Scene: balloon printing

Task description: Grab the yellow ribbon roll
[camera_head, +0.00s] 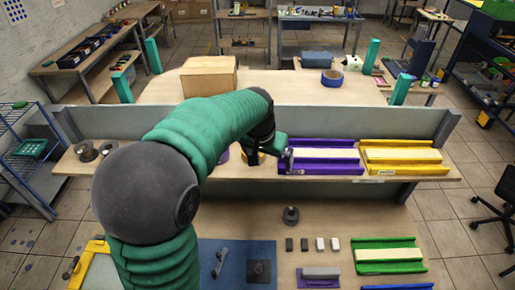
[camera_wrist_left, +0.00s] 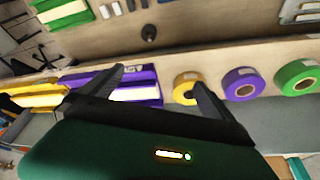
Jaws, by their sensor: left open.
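The yellow ribbon roll (camera_wrist_left: 184,84) stands on the shelf in the left wrist view, left of a purple roll (camera_wrist_left: 243,84) and a green roll (camera_wrist_left: 298,77). My left gripper (camera_wrist_left: 158,77) is open and empty. Its right finger overlaps the yellow roll's lower right part in that view; I cannot tell whether they touch. Its left finger lies in front of the purple tray. In the head view the left gripper (camera_head: 272,152) is over the shelf, left of the purple tray, and my arm hides most of the rolls. My right gripper is not in view.
A purple tray (camera_head: 318,169) and a yellow tray (camera_head: 405,170) sit on the shelf right of the gripper. A low grey panel (camera_head: 350,121) runs behind. A cardboard box (camera_head: 208,77) stands farther back. The lower table holds a green tray (camera_head: 388,266) and small blocks.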

